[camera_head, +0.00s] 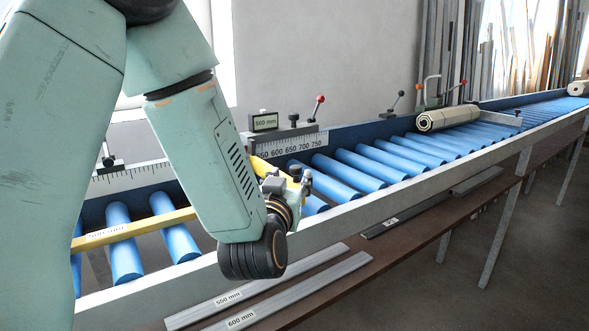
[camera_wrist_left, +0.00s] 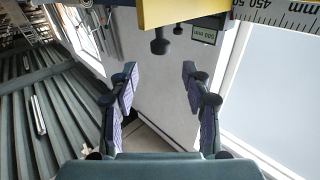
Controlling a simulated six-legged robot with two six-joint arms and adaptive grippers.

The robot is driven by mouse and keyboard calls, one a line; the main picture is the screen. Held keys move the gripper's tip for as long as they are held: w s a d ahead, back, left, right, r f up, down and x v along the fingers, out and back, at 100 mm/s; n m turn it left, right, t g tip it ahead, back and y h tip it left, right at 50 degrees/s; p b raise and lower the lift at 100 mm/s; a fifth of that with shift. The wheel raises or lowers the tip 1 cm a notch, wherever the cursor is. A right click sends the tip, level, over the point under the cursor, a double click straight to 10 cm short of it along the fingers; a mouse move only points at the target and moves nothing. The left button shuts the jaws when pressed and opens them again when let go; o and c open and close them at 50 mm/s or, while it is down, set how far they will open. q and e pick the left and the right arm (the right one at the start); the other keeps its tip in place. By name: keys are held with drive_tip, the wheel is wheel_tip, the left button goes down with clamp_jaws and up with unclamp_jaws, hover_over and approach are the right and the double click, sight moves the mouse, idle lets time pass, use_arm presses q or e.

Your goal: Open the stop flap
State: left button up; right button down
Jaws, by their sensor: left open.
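A yellow part (camera_head: 264,170), which looks like the stop flap, shows beside the measuring scale over the roller conveyor; my left arm hides much of it. In the left wrist view a yellow block (camera_wrist_left: 185,10) crosses the top edge, with a dark knob (camera_wrist_left: 160,46) below it. My left gripper (camera_head: 297,184) is above the conveyor near the yellow part, partly hidden by its own wrist. In the left wrist view its two fingers (camera_wrist_left: 157,90) stand apart with nothing between them. Whether it touches the flap cannot be told. My right gripper is not in view.
A yellow bar (camera_head: 130,230) lies across the left rollers. Grey profiles (camera_head: 290,288) lie on the shelf below.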

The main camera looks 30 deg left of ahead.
sight(294, 171)
use_arm(q)
drive_tip(key=x, duration=0.5)
drive_tip(key=shift+a+f, duration=0.1)
drive_tip(key=shift+f, duration=0.3)
drive_tip(key=shift+s+d+r, duration=0.25)
drive_tip(key=shift+s+r, duration=0.1)
drive_tip(key=shift+w+a+f, duration=0.25)
drive_tip(key=shift+w+f, duration=0.05)
drive_tip(key=shift+w, duration=0.1)
drive_tip(key=c, duration=0.3)
drive_tip(key=shift+s+d+r, duration=0.1)
drive_tip(key=shift+s+r, duration=0.05)
drive_tip(key=shift+s, duration=0.05)
drive_tip(key=c, duration=0.4)
clamp_jaws()
